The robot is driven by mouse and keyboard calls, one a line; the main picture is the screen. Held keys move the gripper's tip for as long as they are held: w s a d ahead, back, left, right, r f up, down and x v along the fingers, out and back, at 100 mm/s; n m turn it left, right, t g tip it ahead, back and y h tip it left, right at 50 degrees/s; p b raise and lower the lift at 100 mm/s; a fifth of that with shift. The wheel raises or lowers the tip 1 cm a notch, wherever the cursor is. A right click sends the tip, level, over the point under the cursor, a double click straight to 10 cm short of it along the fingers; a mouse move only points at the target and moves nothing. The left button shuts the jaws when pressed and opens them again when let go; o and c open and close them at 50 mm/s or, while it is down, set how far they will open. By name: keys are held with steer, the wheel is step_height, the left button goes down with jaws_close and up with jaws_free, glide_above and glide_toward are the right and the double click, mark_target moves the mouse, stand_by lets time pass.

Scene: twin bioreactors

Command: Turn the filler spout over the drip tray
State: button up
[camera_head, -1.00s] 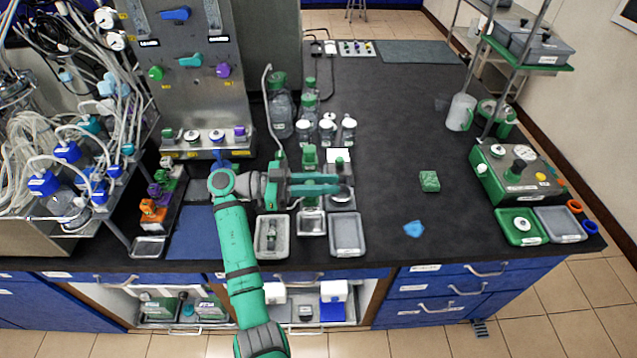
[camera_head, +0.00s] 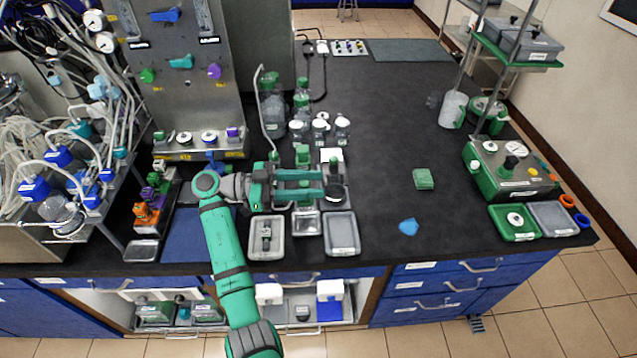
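A thin metal tube with a bent top (camera_head: 264,112) rises left of the bottles; I cannot tell if it belongs to the filler. A green-topped unit (camera_head: 303,155), perhaps the filler, stands behind my gripper, which partly hides it. Its spout is not clearly seen. A small silver tray (camera_head: 307,223), perhaps the drip tray, lies in front of my gripper. My gripper (camera_head: 322,184) points right above this area, its two teal fingers apart with nothing seen held between them. A dark round-topped part (camera_head: 336,192) sits just beyond the fingertips; contact cannot be told.
Grey trays (camera_head: 342,234) and (camera_head: 267,252) flank the silver tray. Bottles (camera_head: 272,105) and white-capped jars (camera_head: 322,130) stand behind. A green block (camera_head: 423,179) and blue piece (camera_head: 409,227) lie to the right. The bench (camera_head: 385,120) is largely clear there.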

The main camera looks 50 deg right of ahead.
steer(key=v, duration=0.8)
steer(key=shift+w+a, duration=0.2)
steer(key=shift+a, duration=0.1)
